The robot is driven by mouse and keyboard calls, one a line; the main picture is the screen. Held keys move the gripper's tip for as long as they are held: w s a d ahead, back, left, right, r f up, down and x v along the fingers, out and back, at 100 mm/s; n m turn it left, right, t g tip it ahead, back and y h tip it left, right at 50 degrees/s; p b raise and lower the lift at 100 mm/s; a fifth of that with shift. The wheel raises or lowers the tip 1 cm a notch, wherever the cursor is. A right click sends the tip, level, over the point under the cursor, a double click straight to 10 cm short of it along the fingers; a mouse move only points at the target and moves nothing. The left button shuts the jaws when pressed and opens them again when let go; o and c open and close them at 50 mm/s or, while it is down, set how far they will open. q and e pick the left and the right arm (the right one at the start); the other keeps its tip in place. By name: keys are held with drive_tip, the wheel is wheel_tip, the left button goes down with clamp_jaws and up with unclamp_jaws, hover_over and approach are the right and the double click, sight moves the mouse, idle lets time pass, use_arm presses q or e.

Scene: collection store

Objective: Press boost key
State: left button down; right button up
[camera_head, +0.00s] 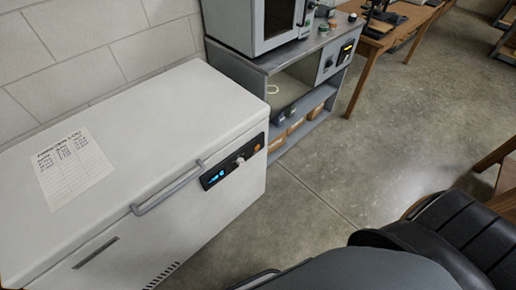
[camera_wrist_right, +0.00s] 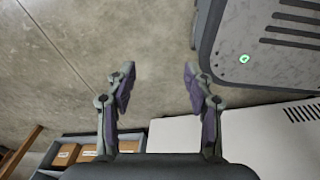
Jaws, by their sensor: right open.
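A white chest freezer (camera_head: 120,130) stands at the left in the head view. On its front is a dark control panel (camera_head: 225,171) with a lit blue display (camera_head: 216,179), a pale knob (camera_head: 240,161) and a small round orange key (camera_head: 257,148) at the right end. Any lettering on the panel is too small to read, so I cannot confirm which is the boost key. My right gripper (camera_wrist_right: 157,78) is open and empty above the floor in the right wrist view. The freezer's vented side (camera_wrist_right: 270,135) is at lower right there. My left gripper is not in view.
A handle bar (camera_head: 165,190) sticks out from the freezer front beside the panel. A printed sheet (camera_head: 73,167) lies on the lid. A grey bench (camera_head: 270,62) with an appliance and boxes stands behind. The concrete floor (camera_head: 330,165) right of the freezer is clear.

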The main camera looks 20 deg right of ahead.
clamp_jaws()
idle(1.3)
